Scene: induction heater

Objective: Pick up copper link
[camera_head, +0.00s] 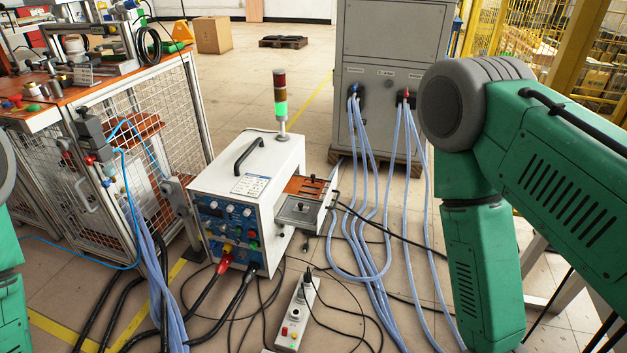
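I cannot make out a copper link with certainty. A copper-brown flat piece (306,186) lies on the grey side block of the white induction heater (243,190); I cannot tell whether it is the link. The heater stands on the floor in the middle, with knobs and coloured sockets on its front. My green right arm fills the right side and bends downward. A small part of my green left arm shows at the left edge. Both grippers are outside the picture.
A signal tower (280,103) with its green section lit rises behind the heater. A grey cabinet (385,100) feeds pale hoses (362,225) across the floor. A power strip (297,315) lies in front. A caged workbench (95,170) stands left. Black cables cover the near floor.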

